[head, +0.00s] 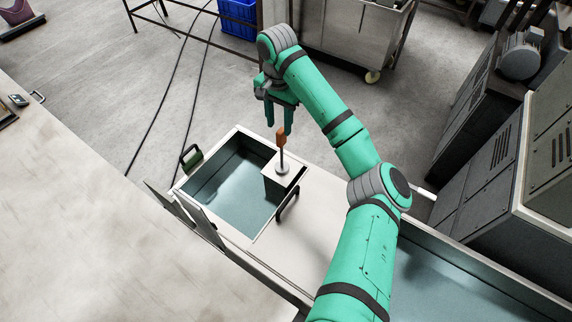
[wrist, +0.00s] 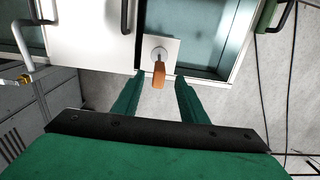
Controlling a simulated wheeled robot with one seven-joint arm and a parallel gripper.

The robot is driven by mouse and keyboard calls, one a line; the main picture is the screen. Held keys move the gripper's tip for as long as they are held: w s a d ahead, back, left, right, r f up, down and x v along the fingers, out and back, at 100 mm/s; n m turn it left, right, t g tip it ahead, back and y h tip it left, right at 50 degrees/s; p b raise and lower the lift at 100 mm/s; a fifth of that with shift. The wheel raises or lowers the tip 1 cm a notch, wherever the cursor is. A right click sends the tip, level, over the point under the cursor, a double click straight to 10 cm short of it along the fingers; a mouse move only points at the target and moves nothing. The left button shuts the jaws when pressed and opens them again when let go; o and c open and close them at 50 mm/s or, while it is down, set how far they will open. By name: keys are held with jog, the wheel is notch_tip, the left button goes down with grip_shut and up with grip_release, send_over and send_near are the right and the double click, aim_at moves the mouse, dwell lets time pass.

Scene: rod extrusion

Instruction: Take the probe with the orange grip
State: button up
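The probe has an orange grip (head: 281,136) on top of a thin metal rod, and it stands upright on a round base on a small white platform (head: 297,172) at the tank's corner. In the wrist view the orange grip (wrist: 158,76) shows just beyond the fingertips, in line with the gap between them. My gripper (head: 279,122) is open, with its green fingers pointing down close above the grip. In the wrist view the two fingers (wrist: 159,82) are spread apart with nothing held between them. Whether the fingertips overlap the grip in height is hard to tell.
An open tank (head: 225,190) with bluish water-like surface lies left of the platform. A black handle (head: 288,205) stands beside the platform, and a green-black handle (head: 190,157) is on the tank's left rim. Grey cabinets (head: 490,160) stand at right. A pale tabletop (head: 80,220) fills the left.

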aim_at(281, 131)
jog(key=shift+w+d+f, duration=0.1)
jog(key=shift+d+f, duration=0.05)
jog(key=shift+f, duration=1.25)
jog(key=shift+w+d+f, duration=0.1)
jog(key=shift+d+f, duration=0.05)
jog(key=shift+f, duration=1.25)
grip_shut()
